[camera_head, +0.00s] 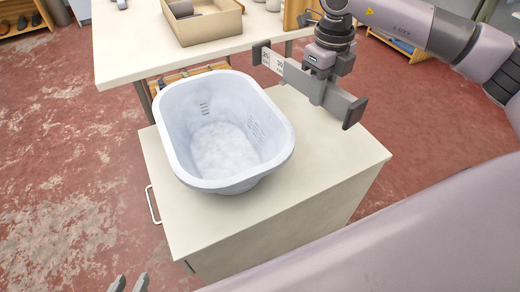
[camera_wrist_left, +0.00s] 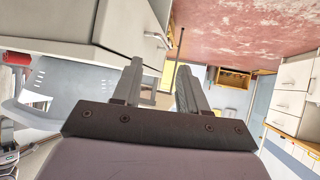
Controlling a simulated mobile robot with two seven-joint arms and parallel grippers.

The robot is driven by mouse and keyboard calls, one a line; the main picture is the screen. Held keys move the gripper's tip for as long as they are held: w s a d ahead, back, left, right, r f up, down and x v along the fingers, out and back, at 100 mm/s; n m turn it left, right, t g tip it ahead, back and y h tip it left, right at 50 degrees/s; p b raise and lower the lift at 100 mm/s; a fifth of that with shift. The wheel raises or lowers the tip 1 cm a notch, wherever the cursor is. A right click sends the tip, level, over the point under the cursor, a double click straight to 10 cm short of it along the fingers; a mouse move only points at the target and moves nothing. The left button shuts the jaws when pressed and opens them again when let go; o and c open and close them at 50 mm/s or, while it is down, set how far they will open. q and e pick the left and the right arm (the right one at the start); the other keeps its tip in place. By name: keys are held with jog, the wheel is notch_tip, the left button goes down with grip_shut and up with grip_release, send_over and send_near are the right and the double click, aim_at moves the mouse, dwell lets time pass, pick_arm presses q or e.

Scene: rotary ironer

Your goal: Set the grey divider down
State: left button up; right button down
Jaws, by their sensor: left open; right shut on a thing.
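The grey divider (camera_head: 338,99) is a long flat bar with darker end pieces and a white label near its far end. My right gripper (camera_head: 318,72) is shut on it near its middle and holds it over the right back part of the pale cabinet top (camera_head: 215,238). The gripper hides part of the bar, and I cannot tell whether its lower edge touches the top. My left gripper (camera_head: 130,283) shows only its fingertips at the bottom left. In the left wrist view its two fingers (camera_wrist_left: 160,66) are apart and empty.
A white tub (camera_head: 228,186) stands on the cabinet top, left of the divider. A pale table (camera_head: 125,62) behind carries an open cardboard box (camera_head: 208,28). The cabinet top is clear in front and right of the tub. Red floor (camera_head: 60,160) lies around.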

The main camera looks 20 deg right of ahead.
jog(key=shift+w+d+f+m+b, duration=0.2)
jog(key=shift+d+m+b, duration=0.1)
jog(key=shift+m, duration=0.6)
jog(key=shift+f, duration=0.15)
jog(key=b, duration=0.3)
send_over(308, 159)
notch_tip(308, 159, down, 13)
jog(key=shift+f, duration=0.6)
notch_tip(308, 159, down, 5)
jog(key=shift+b, duration=0.65)
jog(key=shift+f, duration=0.3)
jog(key=c, duration=0.9)
grip_release()
pick_arm(q)
jog(key=d, duration=0.1)
jog(key=w+d+m+t+h, duration=0.1)
jog(key=d, duration=0.1)
jog(key=shift+w+r, duration=0.2)
